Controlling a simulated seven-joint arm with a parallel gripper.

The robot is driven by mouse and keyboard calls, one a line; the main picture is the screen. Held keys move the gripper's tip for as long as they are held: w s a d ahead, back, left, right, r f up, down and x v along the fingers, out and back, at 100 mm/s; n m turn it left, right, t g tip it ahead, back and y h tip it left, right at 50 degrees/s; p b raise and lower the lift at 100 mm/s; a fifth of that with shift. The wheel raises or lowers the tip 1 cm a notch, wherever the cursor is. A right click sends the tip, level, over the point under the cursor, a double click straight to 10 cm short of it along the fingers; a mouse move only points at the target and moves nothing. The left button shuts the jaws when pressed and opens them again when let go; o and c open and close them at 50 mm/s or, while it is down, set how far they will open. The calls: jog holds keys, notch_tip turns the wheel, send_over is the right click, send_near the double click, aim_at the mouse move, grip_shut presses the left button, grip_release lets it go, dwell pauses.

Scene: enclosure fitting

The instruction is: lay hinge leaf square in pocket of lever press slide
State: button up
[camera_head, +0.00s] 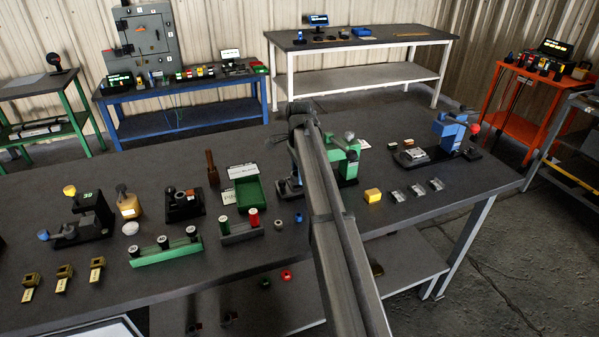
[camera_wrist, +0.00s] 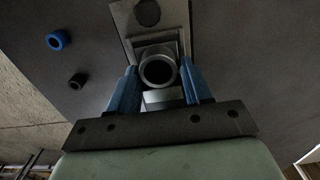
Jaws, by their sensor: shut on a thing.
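In the wrist view, the two blue fingers of my gripper (camera_wrist: 160,88) are shut on a pale metal piece (camera_wrist: 160,98), seemingly the hinge leaf, mostly hidden between them. A grey round tube end (camera_wrist: 158,71) shows between the fingers; I cannot tell whether it belongs to the held piece or the press. Just beyond is a grey metal plate (camera_wrist: 122,18) with a dark round part. In the head view, the green lever press (camera_head: 345,160) stands behind my arm, which hides my gripper and the slide pocket. Whether the leaf touches the pocket cannot be seen.
Small silver metal pieces (camera_head: 418,190) and a yellow block (camera_head: 373,195) lie right of my arm. A blue-and-black press (camera_head: 450,135) stands farther right. A blue ring (camera_wrist: 57,40) and a dark ring (camera_wrist: 77,81) lie nearby.

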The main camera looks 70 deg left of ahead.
jog(key=shift+f, duration=0.45)
dwell(2.7)
jog(key=shift+r, duration=0.45)
dwell(0.4)
dwell(1.2)
jog(key=shift+f, duration=0.5)
jog(key=shift+r, duration=0.45)
dwell(0.5)
jog(key=o, duration=1.3)
notch_tip(320, 180, up, 14)
jog(key=shift+f, duration=0.1)
